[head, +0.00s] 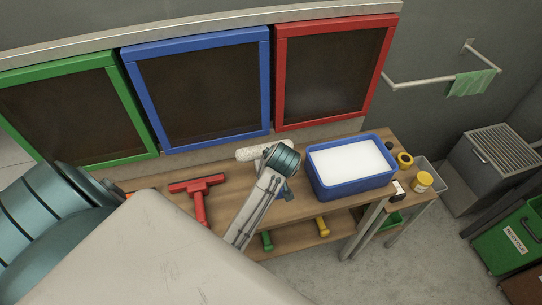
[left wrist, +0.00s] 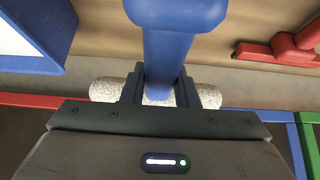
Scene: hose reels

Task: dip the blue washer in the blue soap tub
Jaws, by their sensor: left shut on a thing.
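The blue washer has a white fleecy sleeve (head: 248,154) and a blue handle. The sleeve shows left of my wrist in the head view. In the left wrist view the blue handle (left wrist: 172,55) runs between the two fingers of my left gripper (left wrist: 160,92), which is shut on it. The sleeve also shows behind the fingers there (left wrist: 208,96). In the head view my wrist hides most of the handle and the fingers. The blue soap tub (head: 355,187), full of white suds, stands on the bench right of my wrist, apart from the washer. My right gripper is out of view.
A red squeegee (head: 199,196) lies on the wooden bench left of my wrist. Green, blue and red framed windows (head: 276,75) stand behind. A yellow tape roll (head: 405,160) and yellow jar (head: 422,181) are right of the tub. A green cloth (head: 471,83) hangs on a rail.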

